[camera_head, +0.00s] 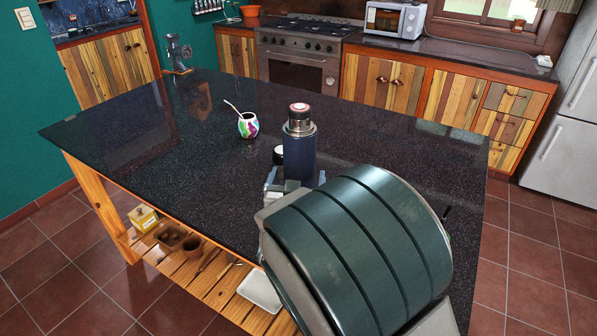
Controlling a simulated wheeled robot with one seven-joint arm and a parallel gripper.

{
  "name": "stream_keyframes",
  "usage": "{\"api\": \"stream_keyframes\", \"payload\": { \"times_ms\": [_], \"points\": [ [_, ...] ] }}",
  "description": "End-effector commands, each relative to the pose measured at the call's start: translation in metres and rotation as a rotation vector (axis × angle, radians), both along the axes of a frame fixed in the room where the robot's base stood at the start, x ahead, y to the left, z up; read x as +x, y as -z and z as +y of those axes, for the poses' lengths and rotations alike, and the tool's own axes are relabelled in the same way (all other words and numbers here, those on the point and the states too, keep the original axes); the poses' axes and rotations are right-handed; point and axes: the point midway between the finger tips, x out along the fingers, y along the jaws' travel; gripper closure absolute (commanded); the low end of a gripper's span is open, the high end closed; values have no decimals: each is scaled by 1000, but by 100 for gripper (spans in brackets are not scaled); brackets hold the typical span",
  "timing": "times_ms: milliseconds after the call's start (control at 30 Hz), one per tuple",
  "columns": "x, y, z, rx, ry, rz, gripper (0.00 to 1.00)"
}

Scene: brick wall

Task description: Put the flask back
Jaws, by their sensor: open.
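A dark blue flask (299,155) with a silver neck and a reddish top stands upright on the dark stone table (150,135). My gripper (296,185) is low at the near side of the flask, with its jaws open. Its fingers show partly to the left and right of the flask's lower part. I cannot tell whether they touch it. My large dark green arm link hides much of the gripper and the near right of the table. A small black and silver piece (279,155) is just left of the flask.
A colourful mate cup (248,125) with a straw stands left of the flask. The table's left and far right areas are clear. A lower slatted shelf holds pots and a white tray (260,290).

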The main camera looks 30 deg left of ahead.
Motion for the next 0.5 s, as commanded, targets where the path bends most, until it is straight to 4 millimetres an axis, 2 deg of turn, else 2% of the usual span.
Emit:
{"api": "stream_keyframes", "payload": {
  "times_ms": [33, 200, 333, 500],
  "points": [
    [-13, 2, -3, 2, -4, 3, 8],
    [-47, 1, -14, 3, -3, 2, 8],
    [-67, 1, -20, 1, -2, 1, 8],
    [-80, 1, -25, 1, -2, 1, 8]
  ]
}}
